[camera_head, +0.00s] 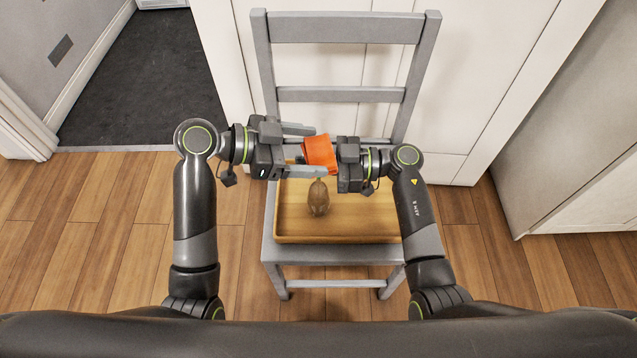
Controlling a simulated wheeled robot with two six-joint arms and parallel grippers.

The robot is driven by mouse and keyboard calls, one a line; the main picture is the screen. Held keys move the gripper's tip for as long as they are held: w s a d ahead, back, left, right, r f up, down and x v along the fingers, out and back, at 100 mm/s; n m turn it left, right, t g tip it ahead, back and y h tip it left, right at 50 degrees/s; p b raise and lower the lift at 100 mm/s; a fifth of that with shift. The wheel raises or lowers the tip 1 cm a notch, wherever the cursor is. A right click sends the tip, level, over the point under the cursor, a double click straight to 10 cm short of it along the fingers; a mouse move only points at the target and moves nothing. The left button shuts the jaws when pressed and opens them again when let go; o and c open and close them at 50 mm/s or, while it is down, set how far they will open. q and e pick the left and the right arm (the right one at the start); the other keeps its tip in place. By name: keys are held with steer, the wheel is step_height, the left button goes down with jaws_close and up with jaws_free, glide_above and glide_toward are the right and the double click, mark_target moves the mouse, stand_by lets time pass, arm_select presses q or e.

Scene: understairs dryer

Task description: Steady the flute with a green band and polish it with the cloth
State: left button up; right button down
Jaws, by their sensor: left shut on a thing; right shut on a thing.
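An orange cloth (320,153) is bunched between my two grippers, above the tray on the chair. My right gripper (335,152) comes in from the right and is shut on the cloth. My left gripper (305,151) comes in from the left. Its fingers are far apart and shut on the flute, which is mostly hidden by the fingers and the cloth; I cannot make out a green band. A brown rounded thing with a narrow top (318,197) shows just below the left gripper's lower finger, over the tray; what it is is unclear.
A shallow wooden tray (285,229) lies on the seat of a grey chair (345,28). The chair's slatted back rises behind my grippers, close to white panels (490,60). The wooden floor (110,215) is clear on both sides. The tray's front part is mostly bare.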

arm_select(q)
steer(key=shift+w+f, duration=0.15)
steer(key=shift+w, duration=1.2)
steer(key=shift+s, duration=1.7)
steer(key=shift+w+r, duration=0.2)
steer(key=shift+w, duration=1.45)
steer(key=shift+s, duration=1.6)
steer(key=shift+w+f, duration=0.2)
steer(key=shift+w, duration=1.45)
steer(key=shift+r, duration=2.6)
steer(key=shift+f, duration=0.1)
